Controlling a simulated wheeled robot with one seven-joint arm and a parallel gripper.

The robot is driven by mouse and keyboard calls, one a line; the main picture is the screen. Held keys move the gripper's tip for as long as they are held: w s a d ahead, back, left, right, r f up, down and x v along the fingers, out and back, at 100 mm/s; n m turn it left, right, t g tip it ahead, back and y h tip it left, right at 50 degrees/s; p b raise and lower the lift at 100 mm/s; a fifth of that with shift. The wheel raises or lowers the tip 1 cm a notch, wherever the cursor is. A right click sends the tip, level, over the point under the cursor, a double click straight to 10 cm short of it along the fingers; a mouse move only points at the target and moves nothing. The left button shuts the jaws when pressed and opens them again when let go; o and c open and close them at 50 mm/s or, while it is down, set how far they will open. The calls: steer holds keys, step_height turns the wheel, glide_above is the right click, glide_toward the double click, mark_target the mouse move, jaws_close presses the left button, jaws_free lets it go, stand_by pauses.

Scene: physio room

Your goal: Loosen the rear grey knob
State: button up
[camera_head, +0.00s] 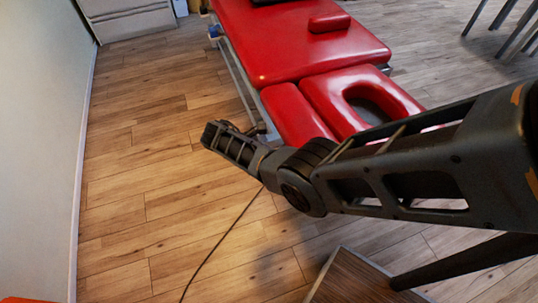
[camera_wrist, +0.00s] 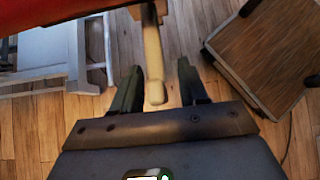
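The red treatment table (camera_head: 290,45) runs away from me in the head view, with a face-hole section at its near end. My gripper (camera_head: 222,131) is beside the table's near left corner, low over the floor. In the wrist view my gripper (camera_wrist: 159,68) has its two dark fingers apart. A pale, beige rod-like handle (camera_wrist: 154,62) with a rounded end lies between them in the picture; I cannot tell whether they touch it. No clearly grey knob can be made out. A small blue-grey fitting (camera_head: 214,31) shows on the table's far left side.
The light table frame (camera_wrist: 60,55) is at the left of the wrist view. A brown-topped stool or step (camera_wrist: 268,58) is at its right, also in the head view (camera_head: 350,283). A dark cable (camera_head: 215,247) crosses the floor. Wooden floor (camera_head: 140,160) is clear at left.

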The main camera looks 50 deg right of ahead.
steer(key=v, duration=0.7)
steer(key=shift+w+a+r, duration=0.15)
steer(key=shift+a+r, duration=0.1)
steer(key=shift+r, duration=0.05)
steer(key=shift+p, duration=0.3)
